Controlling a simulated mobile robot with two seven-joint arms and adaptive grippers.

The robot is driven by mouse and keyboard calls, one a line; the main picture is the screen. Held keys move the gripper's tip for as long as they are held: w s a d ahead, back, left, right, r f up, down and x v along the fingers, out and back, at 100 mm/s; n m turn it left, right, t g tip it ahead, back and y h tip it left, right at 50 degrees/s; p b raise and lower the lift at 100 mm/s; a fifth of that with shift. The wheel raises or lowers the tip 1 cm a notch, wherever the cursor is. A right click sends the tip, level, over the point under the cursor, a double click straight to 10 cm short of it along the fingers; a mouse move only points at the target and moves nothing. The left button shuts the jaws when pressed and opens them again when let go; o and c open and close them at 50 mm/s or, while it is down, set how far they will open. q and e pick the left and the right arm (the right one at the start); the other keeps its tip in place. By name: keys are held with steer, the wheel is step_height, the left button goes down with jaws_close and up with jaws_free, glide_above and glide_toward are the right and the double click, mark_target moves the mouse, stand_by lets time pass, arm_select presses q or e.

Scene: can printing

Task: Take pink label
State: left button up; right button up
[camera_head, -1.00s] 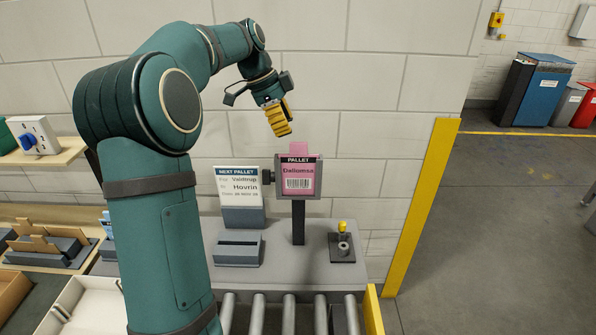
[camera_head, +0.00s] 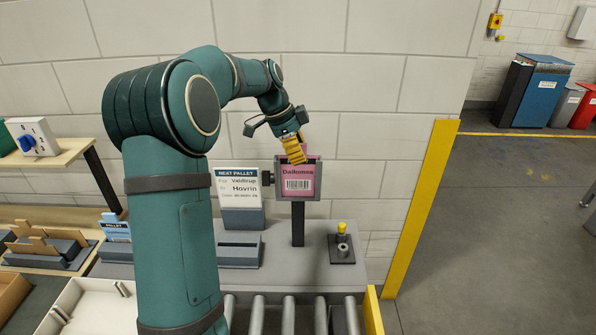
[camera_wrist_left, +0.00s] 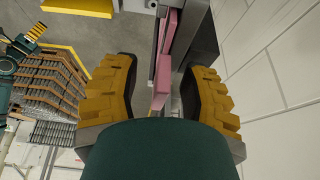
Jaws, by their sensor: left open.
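The pink label (camera_head: 298,183), with "Dallomsa" and a barcode on it, sits upright in a grey holder on a dark post (camera_head: 298,225). My left gripper (camera_head: 296,150) is at the label's top edge, pointing down, and its yellow fingers cover the upper part of the label. In the left wrist view the pink label (camera_wrist_left: 166,60) shows edge-on between the two open yellow fingers (camera_wrist_left: 160,90), with visible gaps on both sides. The right gripper is in neither view.
A white "Next pallet" card (camera_head: 238,186) stands in a grey stand left of the holder. A small black fixture with a yellow knob (camera_head: 342,243) is to the right. Rollers (camera_head: 289,315) run in front, and a block wall (camera_head: 375,80) rises close behind.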

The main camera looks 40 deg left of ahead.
arm_select(q)
jaws_close()
